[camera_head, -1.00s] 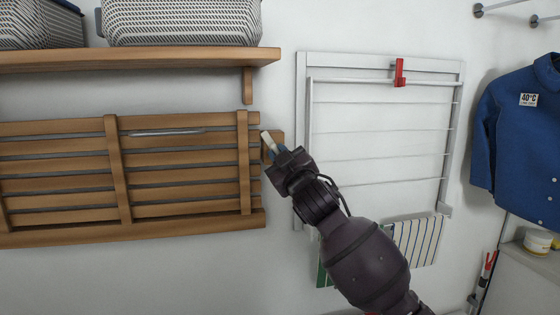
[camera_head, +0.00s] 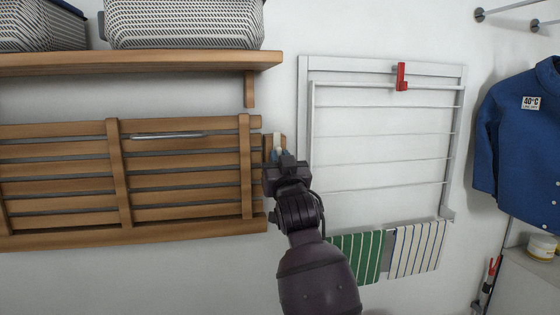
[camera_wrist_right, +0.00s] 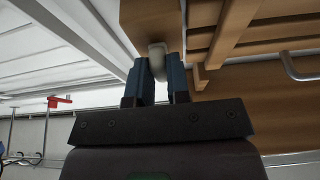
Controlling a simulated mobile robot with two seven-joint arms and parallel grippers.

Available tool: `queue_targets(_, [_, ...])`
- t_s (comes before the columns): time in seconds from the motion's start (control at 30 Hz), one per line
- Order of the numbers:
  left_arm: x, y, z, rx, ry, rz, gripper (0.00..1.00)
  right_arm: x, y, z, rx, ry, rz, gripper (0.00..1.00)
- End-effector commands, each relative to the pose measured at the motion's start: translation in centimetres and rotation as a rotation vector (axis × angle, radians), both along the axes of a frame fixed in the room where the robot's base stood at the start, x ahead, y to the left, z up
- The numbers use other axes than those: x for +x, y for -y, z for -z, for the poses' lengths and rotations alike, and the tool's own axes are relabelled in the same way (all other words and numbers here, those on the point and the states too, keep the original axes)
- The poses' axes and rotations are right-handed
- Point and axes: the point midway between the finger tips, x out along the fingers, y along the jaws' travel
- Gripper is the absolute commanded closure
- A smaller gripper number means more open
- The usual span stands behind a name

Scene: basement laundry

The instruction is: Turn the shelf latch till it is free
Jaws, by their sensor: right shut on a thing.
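The shelf latch is a pale lever (camera_head: 278,140) on a small wooden block (camera_head: 268,148) at the right end of the slatted wooden shelf (camera_head: 182,214). The shelf lies flat against the wall. In the head view the lever points roughly straight up. My right gripper (camera_head: 278,156) reaches up from below and is shut on the lever. In the right wrist view the lever (camera_wrist_right: 157,60) sits between the two blue fingers (camera_wrist_right: 163,75), under the wooden block (camera_wrist_right: 150,22). The fingers and wrist hide part of the lever. My left gripper is not in view.
A fixed upper shelf (camera_head: 150,62) with baskets (camera_head: 185,25) is above. A white drying rack (camera_head: 303,120) with a red clip (camera_head: 401,76) and striped cloths (camera_head: 416,248) hangs close to the right of the latch. A blue jacket (camera_head: 520,135) hangs far right.

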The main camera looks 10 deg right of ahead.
Motion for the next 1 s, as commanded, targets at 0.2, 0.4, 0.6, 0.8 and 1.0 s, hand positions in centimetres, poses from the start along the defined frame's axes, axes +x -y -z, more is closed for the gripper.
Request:
queue_targets(0.2, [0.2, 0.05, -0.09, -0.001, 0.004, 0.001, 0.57, 0.0, 0.0, 0.0, 0.009, 0.0, -0.001, 1.0])
queue_targets(0.4, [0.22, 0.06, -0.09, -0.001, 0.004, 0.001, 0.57, 0.0, 0.0, -0.03, 0.01, 0.001, -0.001, 1.0])
queue_targets(0.6, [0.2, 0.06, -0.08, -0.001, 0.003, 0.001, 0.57, -0.01, 0.0, -0.06, 0.009, 0.001, -0.001, 0.57])
queue_targets(0.8, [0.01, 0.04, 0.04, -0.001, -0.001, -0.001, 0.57, -0.01, -0.01, -0.06, 0.009, 0.001, 0.0, 0.57])
queue_targets(1.0, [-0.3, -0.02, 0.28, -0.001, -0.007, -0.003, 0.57, -0.64, 0.0, 0.28, 0.008, 0.001, 0.0, 0.57])
